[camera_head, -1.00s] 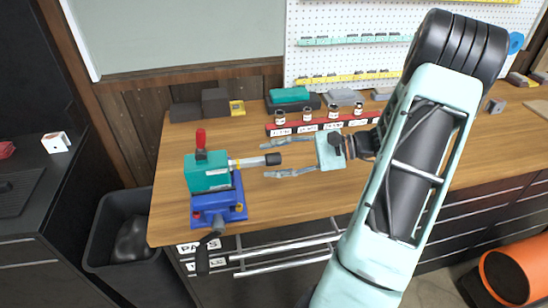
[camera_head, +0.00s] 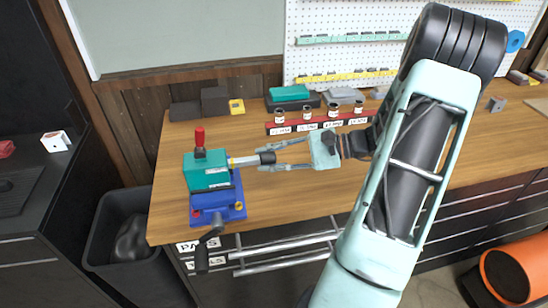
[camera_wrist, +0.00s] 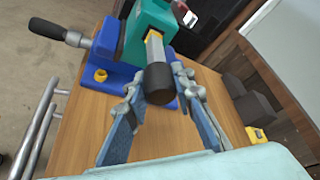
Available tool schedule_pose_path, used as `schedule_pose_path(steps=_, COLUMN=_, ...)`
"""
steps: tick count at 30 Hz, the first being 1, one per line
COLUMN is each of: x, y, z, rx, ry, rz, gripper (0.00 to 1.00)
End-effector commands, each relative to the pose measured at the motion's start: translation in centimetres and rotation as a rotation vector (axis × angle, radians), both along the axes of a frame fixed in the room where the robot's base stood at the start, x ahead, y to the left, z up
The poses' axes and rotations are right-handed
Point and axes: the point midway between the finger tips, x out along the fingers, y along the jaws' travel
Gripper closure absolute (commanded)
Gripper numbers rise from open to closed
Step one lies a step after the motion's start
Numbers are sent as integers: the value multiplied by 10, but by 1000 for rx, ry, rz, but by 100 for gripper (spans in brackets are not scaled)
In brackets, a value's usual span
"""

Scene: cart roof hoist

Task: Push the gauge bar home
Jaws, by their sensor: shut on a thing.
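The gauge bar is a pale bar (camera_head: 244,161) with a black end (camera_head: 267,157), sticking out of the right side of a teal block (camera_head: 207,172). The teal block sits on a blue vise-like base (camera_head: 217,207) and carries an upright red-handled lever (camera_head: 199,138). My gripper (camera_head: 273,159) is shut on the bar's black end, with one finger on each side. In the wrist view the black end (camera_wrist: 159,83) lies between the fingertips, and a yellow stripe shows on the bar behind it. The bar's inner end is hidden inside the block.
A red rack (camera_head: 318,123) with several small jars stands behind my gripper. Dark blocks (camera_head: 214,101) and a yellow box (camera_head: 236,106) are at the back left. The base's crank handle (camera_head: 202,256) hangs over the front edge.

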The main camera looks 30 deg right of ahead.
Motion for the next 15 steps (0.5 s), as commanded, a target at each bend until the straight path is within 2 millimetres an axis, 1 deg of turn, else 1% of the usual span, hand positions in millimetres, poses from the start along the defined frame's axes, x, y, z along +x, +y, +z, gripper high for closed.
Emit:
schedule_pose_path(steps=1, x=3, y=11, z=0, rx=2, ry=-1, rz=5, gripper=100)
schedule_pose_path(steps=4, x=7, y=25, z=-1, rx=2, ry=1, rz=4, gripper=100)
schedule_pose_path(steps=6, x=7, y=27, z=0, rx=3, ry=1, rz=3, gripper=100)
schedule_pose_path(steps=12, x=7, y=27, z=0, rx=2, ry=0, rz=3, gripper=100)
schedule_pose_path(steps=13, x=7, y=27, z=0, rx=2, ry=0, rz=3, gripper=75)
schedule_pose_path(steps=15, x=7, y=26, z=0, rx=2, ry=0, rz=3, gripper=67)
